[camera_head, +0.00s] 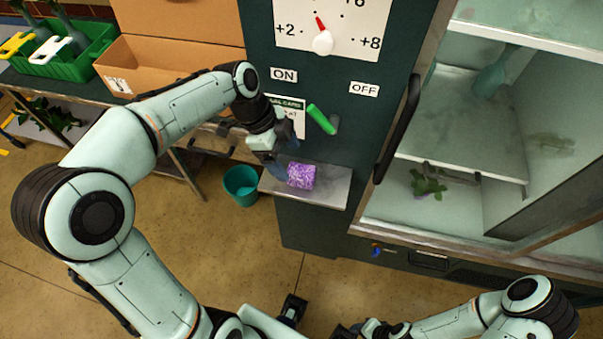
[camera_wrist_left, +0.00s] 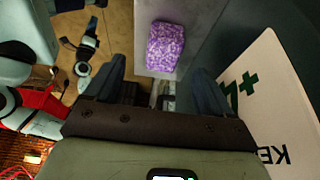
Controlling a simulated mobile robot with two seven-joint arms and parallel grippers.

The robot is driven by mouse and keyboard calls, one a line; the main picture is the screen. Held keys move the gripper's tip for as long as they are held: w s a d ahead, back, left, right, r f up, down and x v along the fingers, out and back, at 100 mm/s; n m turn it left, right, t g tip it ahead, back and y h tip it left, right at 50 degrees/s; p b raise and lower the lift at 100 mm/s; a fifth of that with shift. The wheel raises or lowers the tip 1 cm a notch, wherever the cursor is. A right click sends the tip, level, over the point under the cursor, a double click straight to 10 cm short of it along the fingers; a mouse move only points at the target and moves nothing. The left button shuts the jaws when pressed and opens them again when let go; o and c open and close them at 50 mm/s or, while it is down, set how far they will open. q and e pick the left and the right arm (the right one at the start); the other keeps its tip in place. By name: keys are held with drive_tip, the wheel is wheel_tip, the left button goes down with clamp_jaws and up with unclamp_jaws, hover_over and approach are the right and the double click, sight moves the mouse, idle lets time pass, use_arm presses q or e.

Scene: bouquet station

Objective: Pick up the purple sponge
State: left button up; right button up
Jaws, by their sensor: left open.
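The purple sponge (camera_head: 301,176) lies on a small grey shelf (camera_head: 335,188) on the front of the dark green cabinet. It has a mottled purple and white surface. My left gripper (camera_head: 278,165) is at the left end of the shelf, just left of the sponge in the head view. In the left wrist view the sponge (camera_wrist_left: 166,46) shows beyond the two fingers, and the gap between the fingertips (camera_wrist_left: 155,85) is empty. The fingers are spread and apart from the sponge. The right arm shows at the lower right of the head view; its jaws are not clear.
A teal bucket (camera_head: 241,185) stands on the floor left of the shelf. A green lever (camera_head: 321,119) sticks out above the shelf, beside a white sign. The glass-doored cabinet with its black handle (camera_head: 399,130) is at the right. A cardboard box (camera_head: 150,62) stands at the upper left.

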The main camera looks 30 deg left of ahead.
sight(300, 171)
use_arm(q)
drive_tip(key=shift+w+x, duration=0.2)
drive_tip(key=shift+x, duration=0.9)
drive_tip(key=shift+d+x, duration=0.15)
drive_tip(key=shift+x, duration=1.15)
drive_tip(key=shift+d+x, duration=0.15)
drive_tip(key=shift+x, duration=1.2)
drive_tip(key=shift+w+r, duration=0.2)
drive_tip(key=c, duration=1)
